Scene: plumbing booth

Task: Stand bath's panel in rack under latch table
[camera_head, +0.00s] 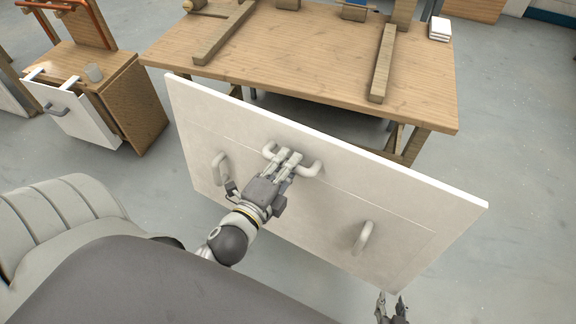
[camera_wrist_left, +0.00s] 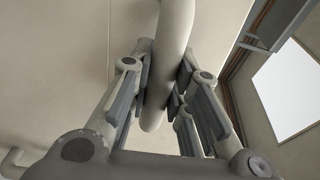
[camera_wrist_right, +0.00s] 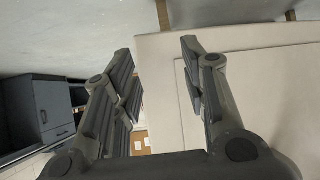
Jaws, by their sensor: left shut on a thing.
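The bath's panel (camera_head: 310,215) is a large white board with several pale loop handles, held tilted in front of the wooden table (camera_head: 300,50). My left gripper (camera_head: 291,163) is shut on the panel's upper middle handle (camera_head: 312,170). In the left wrist view the handle (camera_wrist_left: 174,45) runs between the finger pads. My right gripper (camera_head: 392,308) is at the panel's lower right corner, at the bottom of the picture. In the right wrist view its fingers (camera_wrist_right: 162,80) are apart, with the panel (camera_wrist_right: 240,100) beyond the right finger. The rack is not clearly seen; the panel hides much of the space under the table.
Wooden bars (camera_head: 382,65) and a stack of white pieces (camera_head: 440,28) lie on the table. A pale rounded seat-like object (camera_head: 65,225) is near left. Floor at right is free.

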